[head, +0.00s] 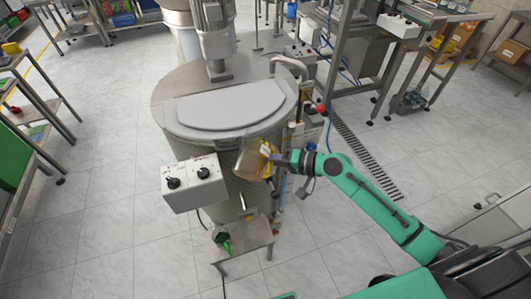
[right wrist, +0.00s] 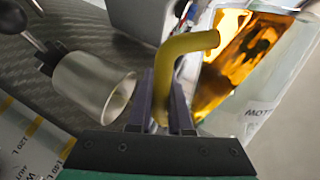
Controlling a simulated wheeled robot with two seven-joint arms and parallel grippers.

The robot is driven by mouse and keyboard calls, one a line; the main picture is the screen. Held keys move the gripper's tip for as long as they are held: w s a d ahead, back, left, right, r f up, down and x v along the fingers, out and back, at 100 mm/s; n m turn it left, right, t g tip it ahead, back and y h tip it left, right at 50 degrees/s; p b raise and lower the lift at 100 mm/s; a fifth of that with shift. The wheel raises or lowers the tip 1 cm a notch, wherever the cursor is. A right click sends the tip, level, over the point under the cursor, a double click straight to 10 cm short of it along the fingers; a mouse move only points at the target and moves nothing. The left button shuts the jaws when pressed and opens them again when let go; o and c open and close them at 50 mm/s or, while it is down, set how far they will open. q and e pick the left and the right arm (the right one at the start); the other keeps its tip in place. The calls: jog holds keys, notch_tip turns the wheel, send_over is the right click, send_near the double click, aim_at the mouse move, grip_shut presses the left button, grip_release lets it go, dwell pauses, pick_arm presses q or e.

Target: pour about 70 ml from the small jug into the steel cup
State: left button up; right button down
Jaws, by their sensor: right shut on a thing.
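The small jug (head: 252,162) is clear with amber liquid inside and a yellow-green handle. It hangs beside the big round steel vessel in the head view. In the right wrist view the jug (right wrist: 240,60) fills the upper right, with its handle running between my fingers. My right gripper (head: 282,160) is shut on this handle; its fingers also show in the wrist view (right wrist: 163,100). The steel cup (right wrist: 95,88) is at the left of the wrist view, apart from the jug, its open mouth towards my fingers. I cannot make out the cup surely in the head view. My left gripper is out of view.
The steel vessel (head: 165,95) with a grey lid (head: 230,110) stands behind the jug. A white control box (head: 195,183) is left of it. A small stand (head: 245,240) with a green object (head: 222,238) is below. Open tiled floor lies around.

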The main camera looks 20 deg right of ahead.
jog(key=shift+s+a+r, duration=0.1)
jog(key=shift+s, duration=0.1)
dwell(0.6)
jog(key=n+b, duration=0.1)
jog(key=w+n+t+b, duration=0.1)
jog(key=b, duration=0.1)
jog(key=d+f+n+b, duration=0.1)
jog(key=b, duration=0.1)
jog(key=shift+w+t, duration=0.3)
jog(key=shift+t, duration=0.1)
jog(key=shift+w+d+n+h+b, duration=0.1)
jog(key=shift+n+h+b, duration=0.2)
jog(key=shift+n, duration=0.1)
jog(key=shift+r, duration=0.15)
dwell(0.8)
